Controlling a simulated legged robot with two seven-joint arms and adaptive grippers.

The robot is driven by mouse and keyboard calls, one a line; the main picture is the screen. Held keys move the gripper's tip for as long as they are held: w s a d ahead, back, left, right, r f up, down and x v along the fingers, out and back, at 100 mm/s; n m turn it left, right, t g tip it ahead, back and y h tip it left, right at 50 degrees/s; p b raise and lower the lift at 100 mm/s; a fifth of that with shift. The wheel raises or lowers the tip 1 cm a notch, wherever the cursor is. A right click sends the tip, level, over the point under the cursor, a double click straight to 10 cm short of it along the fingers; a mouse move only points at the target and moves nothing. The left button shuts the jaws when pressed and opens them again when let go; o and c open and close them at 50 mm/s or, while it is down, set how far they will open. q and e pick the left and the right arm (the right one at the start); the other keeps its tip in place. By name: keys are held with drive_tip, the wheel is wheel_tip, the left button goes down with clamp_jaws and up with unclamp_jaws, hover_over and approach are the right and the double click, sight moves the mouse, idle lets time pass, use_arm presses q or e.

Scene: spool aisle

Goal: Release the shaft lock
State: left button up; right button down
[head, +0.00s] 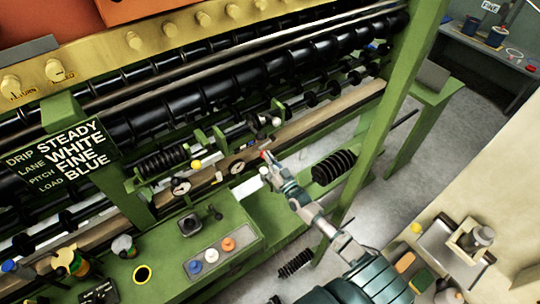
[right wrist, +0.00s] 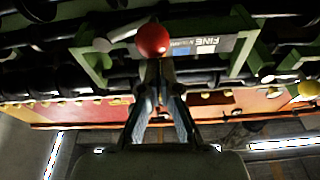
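A small red ball knob (head: 264,155) is on the green spool machine (head: 190,245), by its front rail. In the right wrist view the red ball (right wrist: 153,40) is large, just beyond my right fingertips. My right gripper (head: 268,166) reaches in from the lower right. In the right wrist view its fingers (right wrist: 159,68) come together at the tips, narrower than the ball, with nothing visible between them. Whether they touch the ball I cannot tell. No part is clearly marked as the shaft lock. My left gripper is not in view.
A sign (head: 62,157) reads drip steady, lane white, pitch fine, load blue. A control box (head: 222,255) has blue, white and orange buttons. Black rollers run behind the rail. A green post (head: 385,110) stands right of my arm. A bench with a tray (head: 450,250) is at lower right.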

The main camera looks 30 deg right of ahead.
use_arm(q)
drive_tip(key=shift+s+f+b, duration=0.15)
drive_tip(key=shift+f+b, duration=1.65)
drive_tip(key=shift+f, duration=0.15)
use_arm(e)
drive_tip(key=d+f+n+g+y, duration=0.1)
drive_tip(key=d+f+n+y, duration=0.2)
drive_tip(key=n, duration=1)
drive_tip(key=shift+d+f+n+g+y, duration=0.3)
drive_tip(key=shift+f+n+g, duration=0.1)
drive_tip(key=shift+f, duration=0.95)
drive_tip(key=shift+a, duration=0.1)
